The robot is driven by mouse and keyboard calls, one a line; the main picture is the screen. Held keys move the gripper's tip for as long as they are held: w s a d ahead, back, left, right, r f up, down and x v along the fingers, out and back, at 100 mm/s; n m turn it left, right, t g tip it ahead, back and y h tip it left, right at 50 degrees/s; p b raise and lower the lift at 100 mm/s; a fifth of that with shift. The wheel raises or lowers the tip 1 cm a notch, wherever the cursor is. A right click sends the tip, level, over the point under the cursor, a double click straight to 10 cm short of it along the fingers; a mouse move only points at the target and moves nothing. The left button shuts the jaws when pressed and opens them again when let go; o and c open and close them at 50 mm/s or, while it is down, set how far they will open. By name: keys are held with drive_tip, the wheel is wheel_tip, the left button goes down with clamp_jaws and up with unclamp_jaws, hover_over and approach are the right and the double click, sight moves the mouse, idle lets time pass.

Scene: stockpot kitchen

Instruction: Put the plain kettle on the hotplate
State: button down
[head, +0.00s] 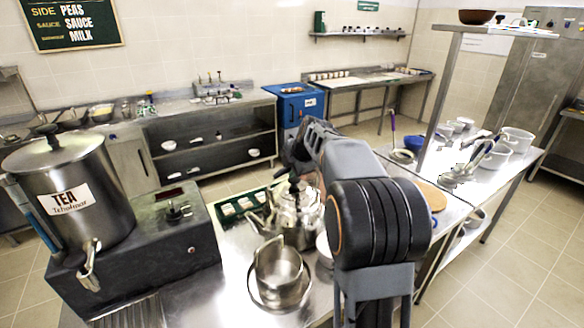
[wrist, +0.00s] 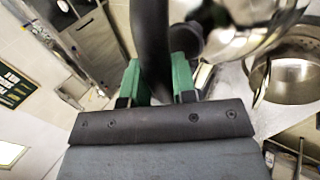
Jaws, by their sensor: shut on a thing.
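A shiny metal kettle (head: 297,222) is on or just above the steel counter in the head view, below the end of my arm. Its spout points left. My gripper (wrist: 158,85) is shut on a dark, bar-like handle (wrist: 152,40) between its green fingers in the wrist view. Shiny metal (wrist: 245,38), which looks like the kettle's body, is beside it, blurred. In the head view my arm partly hides the kettle; I cannot tell whether its base touches the counter. A dark box-like unit (head: 150,250) with a knob, probably the hotplate, stands to the left.
A large steel tea urn (head: 72,190) stands on the dark unit's left part. An open steel pot (head: 278,272) is in front of the kettle. A green tray (head: 238,207) lies behind, left of the kettle. Mugs and pans (head: 490,155) stand on the right table.

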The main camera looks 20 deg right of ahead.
drive_tip(key=c, duration=1.3)
unclamp_jaws()
drive_tip(key=o, duration=0.4)
drive_tip(key=shift+s+r, duration=0.1)
